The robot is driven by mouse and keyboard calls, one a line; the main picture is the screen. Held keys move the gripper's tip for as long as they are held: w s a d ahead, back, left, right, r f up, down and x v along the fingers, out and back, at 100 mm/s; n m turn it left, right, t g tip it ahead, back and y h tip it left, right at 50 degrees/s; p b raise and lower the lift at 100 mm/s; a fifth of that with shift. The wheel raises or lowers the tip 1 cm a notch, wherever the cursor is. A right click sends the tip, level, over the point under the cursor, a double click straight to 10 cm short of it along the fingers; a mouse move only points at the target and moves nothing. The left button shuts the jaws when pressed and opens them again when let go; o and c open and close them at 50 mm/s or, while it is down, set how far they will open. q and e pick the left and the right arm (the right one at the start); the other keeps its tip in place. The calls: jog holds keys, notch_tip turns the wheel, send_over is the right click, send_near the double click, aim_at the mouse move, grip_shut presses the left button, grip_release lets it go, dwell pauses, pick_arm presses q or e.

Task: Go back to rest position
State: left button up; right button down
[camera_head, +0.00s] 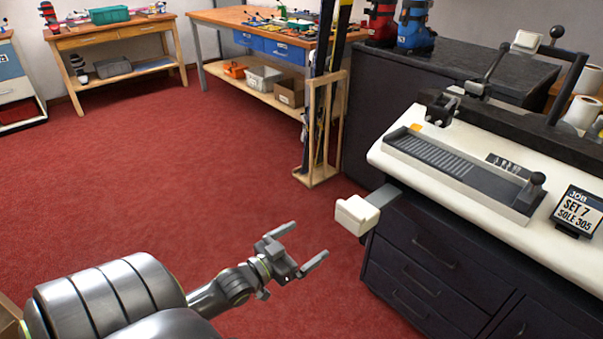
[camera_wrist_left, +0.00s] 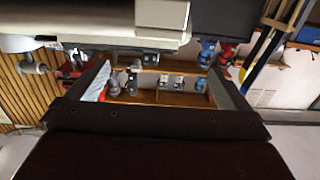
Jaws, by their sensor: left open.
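My left gripper (camera_head: 308,243) is open and empty in the head view. It is held over the red carpet, with its two grey fingers spread apart and pointing to the right. It is left of and below the white block (camera_head: 357,214) that sticks out from the bench front, apart from it. In the left wrist view the spread fingers (camera_wrist_left: 165,75) frame the scene from both sides, with nothing between them close by. My right gripper is in neither view.
The dark bench with drawers (camera_head: 435,255) carries a white binding machine (camera_head: 400,158) and a job display (camera_head: 578,211). A wooden ski rack (camera_head: 318,176) holds upright skis. A blue-drawered workbench (camera_head: 270,45) stands behind. Open red carpet (camera_head: 150,170) lies on the left.

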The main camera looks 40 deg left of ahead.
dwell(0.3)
pick_arm(q)
jog(key=s+f+n+g+y, duration=0.1)
jog(key=s+f+g, duration=0.2)
jog(key=f, duration=0.3)
jog(key=s+d+f+g+y, duration=0.1)
jog(key=s+f+g, duration=0.1)
jog(key=f, duration=0.5)
jog(key=s+f+n+g+y, duration=0.1)
jog(key=s+f+g, duration=0.2)
jog(key=f, duration=0.3)
jog(key=s+d+f+g, duration=0.5)
jog(key=s+f, duration=0.5)
jog(key=f, duration=0.1)
jog(key=s+d+f+g+h+p, duration=0.1)
jog(key=s+d+f+g, duration=0.3)
jog(key=s, duration=0.4)
jog(key=s+a+r+p, duration=0.1)
jog(key=s+r+p, duration=0.2)
jog(key=s+p, duration=0.6)
jog(key=p, duration=0.6)
jog(key=shift+s+m, duration=0.2)
jog(key=shift+m, duration=0.1)
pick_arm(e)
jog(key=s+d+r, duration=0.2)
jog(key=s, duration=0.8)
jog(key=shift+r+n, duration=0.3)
pick_arm(q)
jog(key=shift+r, duration=0.1)
